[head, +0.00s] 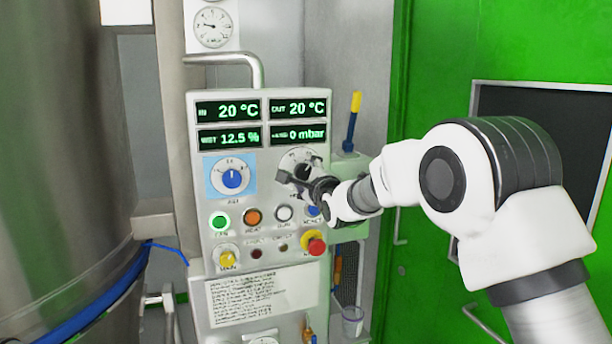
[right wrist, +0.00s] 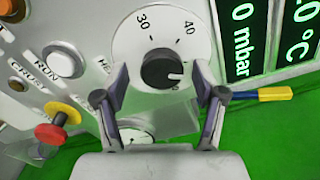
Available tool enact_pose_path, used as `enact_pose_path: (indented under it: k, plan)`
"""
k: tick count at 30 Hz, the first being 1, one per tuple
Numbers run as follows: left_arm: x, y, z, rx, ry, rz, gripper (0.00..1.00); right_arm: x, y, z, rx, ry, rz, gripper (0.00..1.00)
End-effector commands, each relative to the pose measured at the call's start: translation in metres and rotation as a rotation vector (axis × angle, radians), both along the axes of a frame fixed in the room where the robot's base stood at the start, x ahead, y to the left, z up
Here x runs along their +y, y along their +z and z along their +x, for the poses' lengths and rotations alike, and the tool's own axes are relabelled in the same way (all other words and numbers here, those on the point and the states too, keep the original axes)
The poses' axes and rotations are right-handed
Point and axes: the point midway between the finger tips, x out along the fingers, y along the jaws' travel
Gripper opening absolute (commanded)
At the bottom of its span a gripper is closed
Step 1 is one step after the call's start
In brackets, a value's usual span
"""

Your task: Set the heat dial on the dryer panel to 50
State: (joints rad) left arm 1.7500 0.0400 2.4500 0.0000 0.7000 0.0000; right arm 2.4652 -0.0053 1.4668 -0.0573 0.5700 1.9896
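The heat dial is a black knob (right wrist: 160,70) on a round white scale plate (right wrist: 125,45), with 30 and 40 readable in the right wrist view. A white mark on the knob points right, towards a figure partly hidden by a finger. In the head view the dial (head: 304,160) is on the panel's right side, partly covered by my right gripper (head: 297,180). In the right wrist view that gripper (right wrist: 160,73) is open, one finger on each side of the knob, with a visible gap at both sides. My left gripper is out of view.
The dryer panel (head: 198,125) has displays above and a blue knob (head: 233,178) on the left. Buttons lie below, including a red one on yellow (head: 316,245). A yellow-and-blue tool (head: 352,120) stands at the right. A steel vessel (head: 60,150) fills the left.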

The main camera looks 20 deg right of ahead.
Motion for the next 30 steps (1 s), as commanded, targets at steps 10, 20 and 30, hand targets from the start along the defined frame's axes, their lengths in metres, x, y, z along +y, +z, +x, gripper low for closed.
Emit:
enact_pose_path:
  k: [10,20,30]
  plan:
    - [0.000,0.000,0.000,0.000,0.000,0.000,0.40,0.000,0.002,-0.010,-0.002,0.000,0.000,0.70]
    - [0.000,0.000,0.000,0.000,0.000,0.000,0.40,-0.003,0.001,-0.088,-0.001,0.000,0.000,0.70]
    - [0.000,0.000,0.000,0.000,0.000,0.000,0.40,-0.004,0.001,-0.120,-0.002,-0.001,0.000,0.70]
